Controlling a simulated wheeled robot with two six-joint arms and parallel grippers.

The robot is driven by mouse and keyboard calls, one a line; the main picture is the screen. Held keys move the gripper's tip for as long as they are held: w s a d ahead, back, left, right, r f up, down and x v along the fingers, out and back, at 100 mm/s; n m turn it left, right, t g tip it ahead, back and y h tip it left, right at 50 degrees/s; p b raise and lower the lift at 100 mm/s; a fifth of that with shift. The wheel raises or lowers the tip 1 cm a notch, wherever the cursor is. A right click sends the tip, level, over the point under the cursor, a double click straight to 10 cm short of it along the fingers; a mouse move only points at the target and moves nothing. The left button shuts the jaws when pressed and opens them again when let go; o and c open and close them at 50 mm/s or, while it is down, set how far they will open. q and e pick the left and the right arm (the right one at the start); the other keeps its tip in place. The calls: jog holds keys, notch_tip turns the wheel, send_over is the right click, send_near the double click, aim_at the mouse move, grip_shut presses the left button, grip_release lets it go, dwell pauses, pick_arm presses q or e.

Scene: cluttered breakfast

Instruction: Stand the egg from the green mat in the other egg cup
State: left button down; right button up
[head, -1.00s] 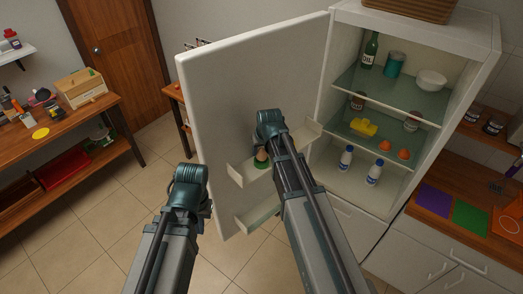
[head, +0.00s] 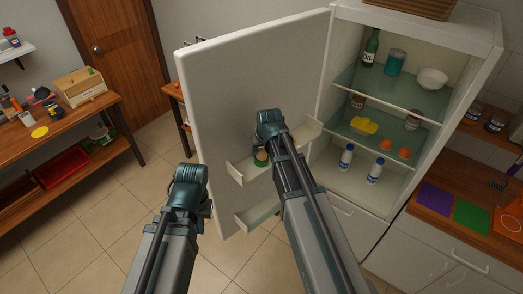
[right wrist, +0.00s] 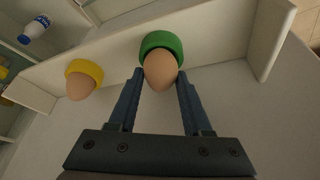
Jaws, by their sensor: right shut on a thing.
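In the right wrist view my right gripper (right wrist: 160,82) is shut on a brown egg (right wrist: 160,70). The egg's far end is at the opening of a green egg cup (right wrist: 161,42); whether it rests fully in the cup I cannot tell. A yellow egg cup (right wrist: 84,68) beside it holds another egg (right wrist: 80,87). In the head view the green cup (head: 261,157) is in the upper door shelf, just below my right gripper (head: 264,145). The green mat (head: 472,216) on the counter is bare. My left gripper (head: 190,190) hangs over the floor, its fingers hidden.
The fridge door (head: 235,90) stands open, with an upper door shelf (head: 310,133) and a lower one (head: 258,213). Fridge shelves hold bottles (head: 346,158), jars and a white bowl (head: 432,79). A purple mat (head: 434,199) lies beside the green one. A wooden bench stands left.

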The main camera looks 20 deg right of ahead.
jog(key=shift+f, duration=0.3)
dwell(0.4)
jog(key=o, duration=1.1)
jog(key=shift+o, duration=0.4)
jog(key=shift+o, duration=1)
jog(key=shift+r, duration=0.1)
